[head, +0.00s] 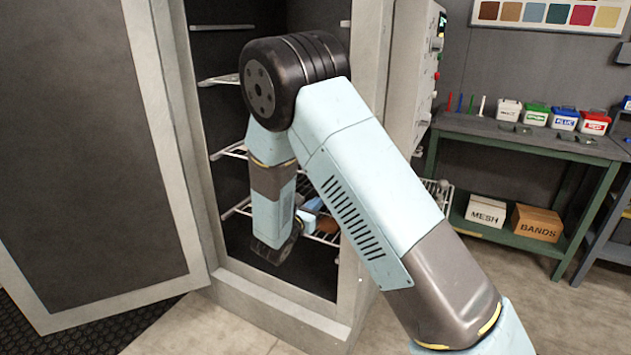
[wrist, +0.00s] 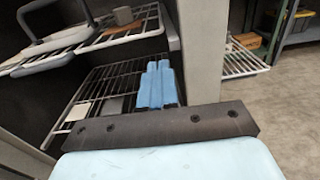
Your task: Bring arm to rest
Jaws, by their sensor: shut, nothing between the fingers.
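My arm reaches from the lower right through the open doorway of a tall grey cabinet and bends down inside it. In the wrist view my gripper (wrist: 158,66) has its two blue fingers side by side, shut and empty, in front of a dark bolted bar. Behind and below them is a wire shelf (wrist: 117,79). In the head view my arm's lower end hangs in front of the wire shelves, and the gripper is mostly hidden there.
The cabinet door (head: 88,150) stands open at the left. The cabinet's wire shelves (head: 218,80) are close around my arm. A pale flat piece (wrist: 78,112) lies on a shelf. A green bench (head: 530,137) with tubs, a MESH box (head: 487,212) and a BANDS box (head: 537,223) stands at the right.

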